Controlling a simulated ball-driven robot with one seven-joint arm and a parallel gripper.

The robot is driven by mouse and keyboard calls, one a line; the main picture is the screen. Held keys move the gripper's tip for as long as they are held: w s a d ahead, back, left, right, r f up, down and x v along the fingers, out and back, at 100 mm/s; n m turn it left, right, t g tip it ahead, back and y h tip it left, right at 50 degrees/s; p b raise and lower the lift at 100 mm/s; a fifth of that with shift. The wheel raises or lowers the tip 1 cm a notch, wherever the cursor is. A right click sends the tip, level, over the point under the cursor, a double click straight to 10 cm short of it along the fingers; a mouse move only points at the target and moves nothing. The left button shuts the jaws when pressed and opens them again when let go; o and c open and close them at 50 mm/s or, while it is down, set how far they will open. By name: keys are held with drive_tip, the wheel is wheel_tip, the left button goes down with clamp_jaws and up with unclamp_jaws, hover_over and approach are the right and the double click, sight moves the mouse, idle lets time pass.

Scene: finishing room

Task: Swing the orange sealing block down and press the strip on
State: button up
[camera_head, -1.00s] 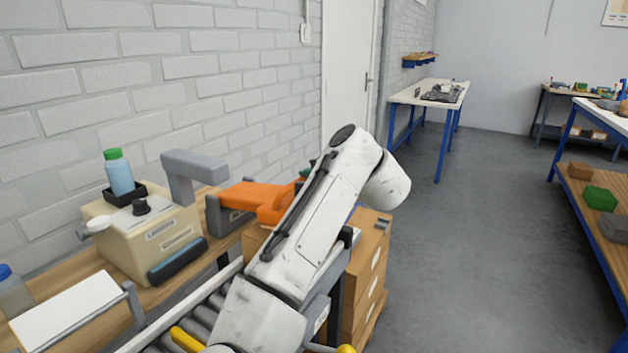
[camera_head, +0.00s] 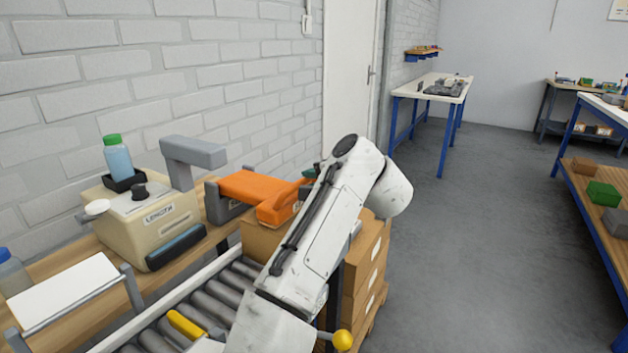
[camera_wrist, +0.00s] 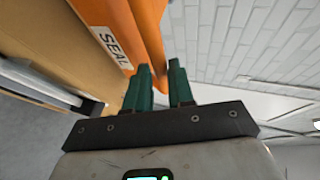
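The orange sealing block (camera_head: 257,187) is an orange arm on a grey mount (camera_head: 222,206) on the bench, with a thicker end at its right (camera_head: 279,206). In the wrist view it fills the upper left, with a white SEAL label (camera_wrist: 112,47). My gripper (camera_wrist: 164,75) has two green fingers standing a little apart, close to the orange edge. Part of the orange shows in the gap between them; I cannot tell whether they touch it. In the head view my white arm hides most of the gripper. I cannot make out the strip.
A beige machine (camera_head: 150,222) marked LENGTH stands left of the block, with a blue bottle (camera_head: 117,158) on top. A roller conveyor (camera_head: 215,296) lies in front. Cardboard boxes (camera_head: 365,262) are stacked behind my arm. Grey floor (camera_head: 470,240) is open to the right.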

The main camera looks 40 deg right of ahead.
drive_tip(key=o, duration=0.3)
drive_tip(key=d+v, duration=0.1)
drive_tip(key=v, duration=0.9)
drive_tip(key=shift+s+a, duration=0.35)
drive_tip(key=shift+a, duration=0.2)
drive_tip(key=shift+p, duration=0.3)
